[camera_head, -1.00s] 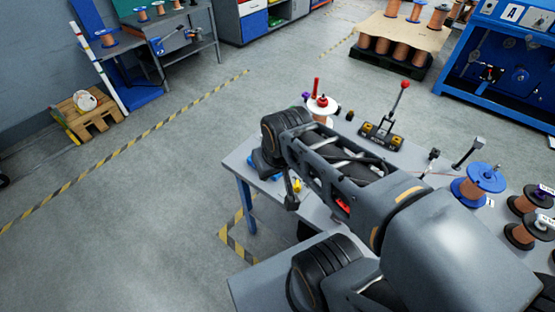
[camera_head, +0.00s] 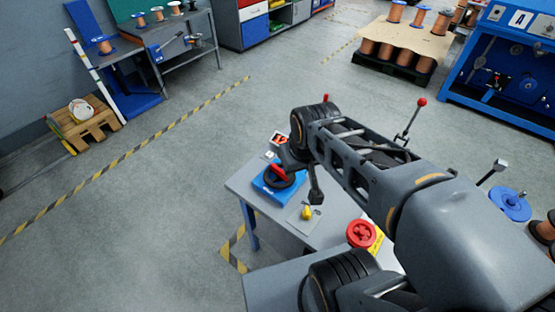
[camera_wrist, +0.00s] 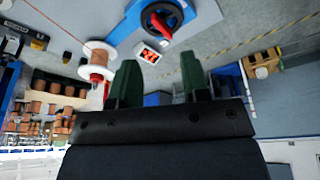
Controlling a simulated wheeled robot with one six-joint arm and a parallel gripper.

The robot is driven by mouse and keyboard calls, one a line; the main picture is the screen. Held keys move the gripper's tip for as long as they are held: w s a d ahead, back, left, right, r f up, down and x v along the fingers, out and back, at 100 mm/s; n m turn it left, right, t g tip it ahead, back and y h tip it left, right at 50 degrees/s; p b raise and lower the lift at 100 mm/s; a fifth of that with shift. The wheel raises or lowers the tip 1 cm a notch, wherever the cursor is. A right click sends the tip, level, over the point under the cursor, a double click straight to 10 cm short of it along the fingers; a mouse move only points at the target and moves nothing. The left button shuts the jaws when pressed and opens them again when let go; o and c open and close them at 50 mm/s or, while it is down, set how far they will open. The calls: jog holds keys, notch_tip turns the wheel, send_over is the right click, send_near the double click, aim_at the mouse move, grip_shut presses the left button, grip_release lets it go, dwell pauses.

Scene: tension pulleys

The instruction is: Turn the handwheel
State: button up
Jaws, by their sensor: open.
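A blue base (camera_head: 271,190) near the table's left corner carries a black wheel with a red handle (camera_head: 278,174). My arm partly covers it in the head view. In the wrist view, the black wheel (camera_wrist: 148,25) and its red handle (camera_wrist: 161,22) show at the top on the blue base (camera_wrist: 183,13). In the wrist view the black wheel lies beyond the fingertips, with a visible gap.
A copper spool with white flanges (camera_wrist: 97,58) stands left of the fingers in the wrist view. A yellow knob (camera_head: 306,212) sits near the table's front edge. A red-knobbed lever (camera_head: 411,118) rises behind my arm.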

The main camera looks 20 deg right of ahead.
jog(key=w+f+n+g, duration=0.2)
jog(key=w+n, duration=0.1)
jog(key=w, duration=0.6)
jog(key=n+g, duration=0.1)
jog(key=n, duration=0.1)
send_near(279, 169)
notch_tip(279, 169, down, 9)
jog(key=shift+f+p, duration=0.1)
jog(key=shift+p, duration=0.25)
jog(key=shift+f, duration=0.5)
jog(key=shift+w, duration=0.1)
grip_shut()
